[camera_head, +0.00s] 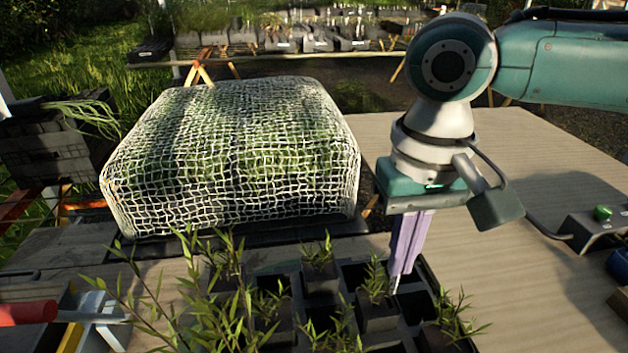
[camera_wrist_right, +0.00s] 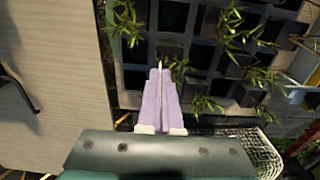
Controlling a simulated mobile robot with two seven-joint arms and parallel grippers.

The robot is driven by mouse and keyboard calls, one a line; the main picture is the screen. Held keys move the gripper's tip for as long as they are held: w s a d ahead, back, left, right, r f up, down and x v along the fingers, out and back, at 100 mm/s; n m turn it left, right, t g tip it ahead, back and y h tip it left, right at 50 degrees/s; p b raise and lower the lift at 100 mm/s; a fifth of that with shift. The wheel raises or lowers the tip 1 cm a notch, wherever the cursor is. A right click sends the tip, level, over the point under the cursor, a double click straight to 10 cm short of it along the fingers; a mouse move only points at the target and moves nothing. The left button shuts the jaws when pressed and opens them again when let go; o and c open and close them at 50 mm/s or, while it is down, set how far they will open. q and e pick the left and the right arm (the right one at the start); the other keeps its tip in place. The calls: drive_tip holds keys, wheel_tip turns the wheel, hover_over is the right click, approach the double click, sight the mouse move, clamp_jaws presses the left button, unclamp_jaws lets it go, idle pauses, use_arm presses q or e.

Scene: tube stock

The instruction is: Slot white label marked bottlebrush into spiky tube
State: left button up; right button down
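My right gripper (camera_head: 401,272) points down over the black tube tray (camera_head: 436,281), its purple fingers close together. A thin white sliver, apparently the label (camera_head: 396,287), sticks out below the fingertips; any writing on it is unreadable. In the right wrist view the fingers (camera_wrist_right: 160,74) look closed, with a small pale tip (camera_wrist_right: 159,63) beyond them. A dark tube with a narrow-leaved plant (camera_head: 376,287) stands just left of the fingertips. Several other tubes hold similar plants, including one at the right (camera_head: 447,322); I cannot tell which is meant as spiky. My left gripper is out of view.
A net-covered block (camera_head: 230,160) stands behind the tray on the left. A control box with a green button (camera_head: 602,213) sits at the right. A red-handled tool (camera_head: 28,312) lies at the left front. The wooden tabletop (camera_head: 520,290) right of the tray is largely clear.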

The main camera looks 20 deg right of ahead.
sight(393, 295)
drive_tip(key=shift+f, duration=0.15)
drive_tip(key=shift+f+b, duration=1.35)
drive_tip(key=shift+f, duration=1.25)
drive_tip(key=shift+f, duration=0.25)
drive_tip(key=c, duration=1)
unclamp_jaws()
drive_tip(key=shift+r, duration=0.1)
